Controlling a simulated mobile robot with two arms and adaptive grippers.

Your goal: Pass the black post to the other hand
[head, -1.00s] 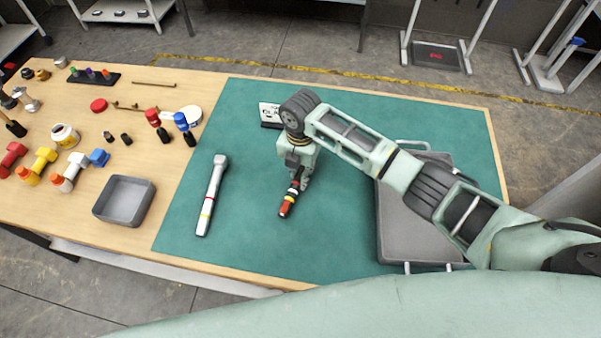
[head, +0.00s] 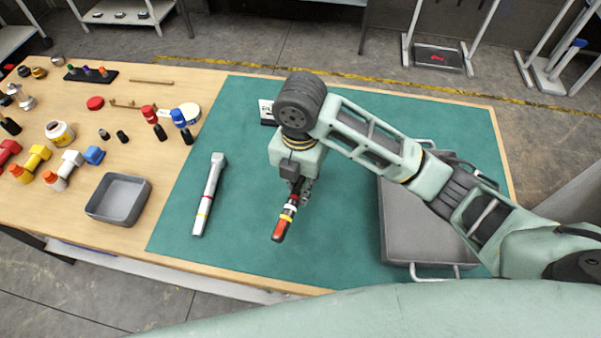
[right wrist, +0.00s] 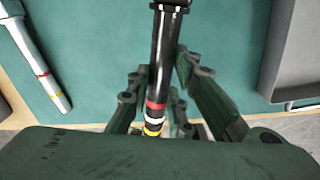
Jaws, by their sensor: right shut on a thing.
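The black post (head: 285,217) is held by my right gripper (head: 298,188) above the green mat, tilted, its lower end toward the table's front edge. It has red, white and yellow bands. In the right wrist view the black post (right wrist: 163,55) runs between the fingers of my right gripper (right wrist: 162,78), bands close to the palm. The fingers are closed around it; the exact contact is partly hidden. My left gripper is in neither view.
A silver-white post (head: 209,195) lies left on the green mat (head: 340,250). A grey tray (head: 427,235) sits at right under my arm. A grey bin (head: 119,200) and several small tools and bolts occupy the table's left side. The mat's front middle is clear.

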